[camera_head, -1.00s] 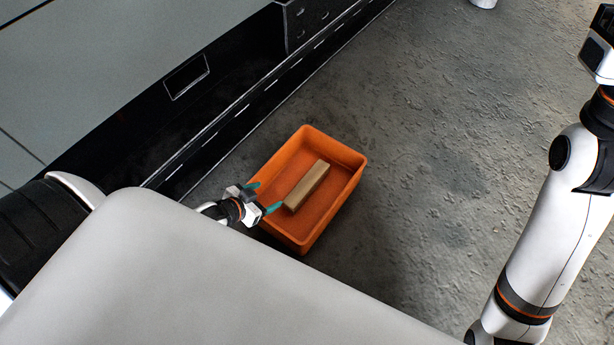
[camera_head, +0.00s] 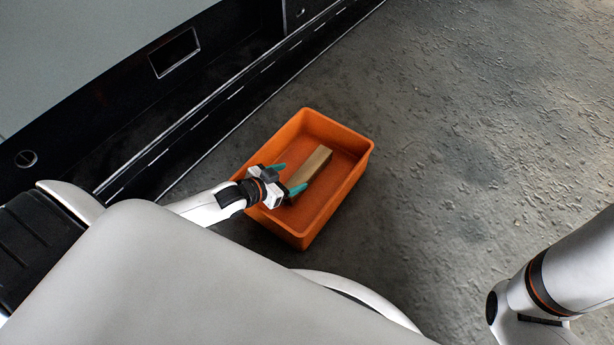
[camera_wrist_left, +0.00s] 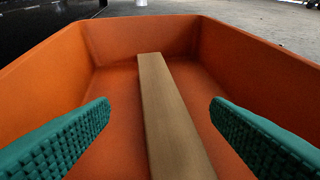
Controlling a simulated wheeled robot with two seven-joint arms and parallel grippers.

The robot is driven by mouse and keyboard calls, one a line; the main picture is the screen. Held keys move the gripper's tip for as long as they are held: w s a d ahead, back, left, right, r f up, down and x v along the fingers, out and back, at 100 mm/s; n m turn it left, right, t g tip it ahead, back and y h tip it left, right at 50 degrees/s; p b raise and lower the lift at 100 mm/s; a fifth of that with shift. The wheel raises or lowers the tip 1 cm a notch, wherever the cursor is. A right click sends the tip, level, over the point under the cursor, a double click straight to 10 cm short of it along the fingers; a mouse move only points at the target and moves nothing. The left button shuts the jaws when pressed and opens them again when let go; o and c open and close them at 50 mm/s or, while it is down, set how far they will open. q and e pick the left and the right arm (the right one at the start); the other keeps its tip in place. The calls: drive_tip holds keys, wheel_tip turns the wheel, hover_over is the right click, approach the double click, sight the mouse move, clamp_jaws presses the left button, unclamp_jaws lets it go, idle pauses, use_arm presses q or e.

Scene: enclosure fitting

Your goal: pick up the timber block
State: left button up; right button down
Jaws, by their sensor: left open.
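The timber block (camera_head: 311,170) is a long light-brown bar lying in an orange bin (camera_head: 357,178) on the floor. My left gripper (camera_head: 288,180) is open at the near end of the block, inside the bin's near-left side in the head view. In the left wrist view the block (camera_wrist_left: 166,110) runs away from me between the two teal fingertips (camera_wrist_left: 160,110), with a gap on both sides. The near end of the block is cut off by the wrist picture's lower edge. My right gripper is out of view; only part of my right arm shows at the lower right.
The orange bin's walls (camera_wrist_left: 145,32) stand around the block and the fingers. A dark cabinet or bench (camera_head: 120,115) runs along the left. The rough grey floor (camera_head: 480,130) to the right of the bin is clear.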

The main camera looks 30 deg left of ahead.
sight(305, 172)
use_arm(q)
drive_tip(key=b+x, duration=0.3)
drive_tip(key=x, duration=0.2)
drive_tip(key=shift+f, duration=0.2)
drive_tip(key=shift+w+d+b, duration=0.15)
drive_tip(key=shift+w+b, duration=0.15)
drive_tip(key=c, duration=1.3)
